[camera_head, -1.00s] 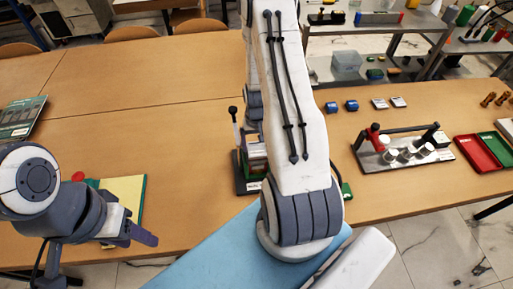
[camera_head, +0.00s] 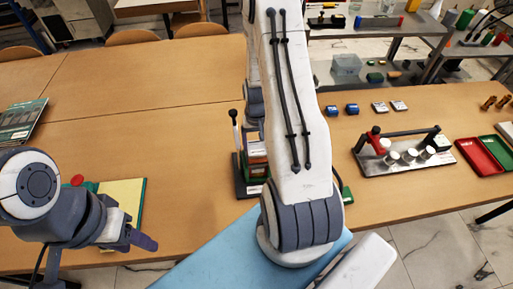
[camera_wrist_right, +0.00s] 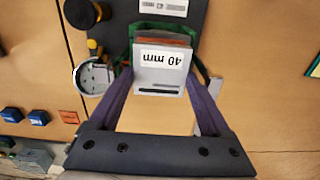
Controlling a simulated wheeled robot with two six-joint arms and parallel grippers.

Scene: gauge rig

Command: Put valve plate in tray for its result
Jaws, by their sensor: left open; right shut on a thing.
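My right gripper (camera_wrist_right: 160,85) is shut on a pale block marked 40 mm (camera_wrist_right: 160,70), with its two purple fingers along the block's sides. The block is at the green-edged holder of a dark gauge rig (camera_wrist_right: 165,22); I cannot tell whether it is lifted clear. No part is plainly marked as the valve plate. In the head view my right arm partly hides the rig (camera_head: 240,180) and hides this gripper. A red tray (camera_head: 479,156) and a green tray (camera_head: 497,150) lie at the right. My left gripper (camera_head: 138,238) is open and empty near the table's front edge.
A dial gauge (camera_wrist_right: 95,77) stands close beside the right gripper's finger. A stand with white cylinders (camera_head: 405,157) lies between the rig and the trays. Small blue blocks (camera_head: 341,109) sit behind it. A yellow pad (camera_head: 122,198) lies by my left gripper. The table's left middle is clear.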

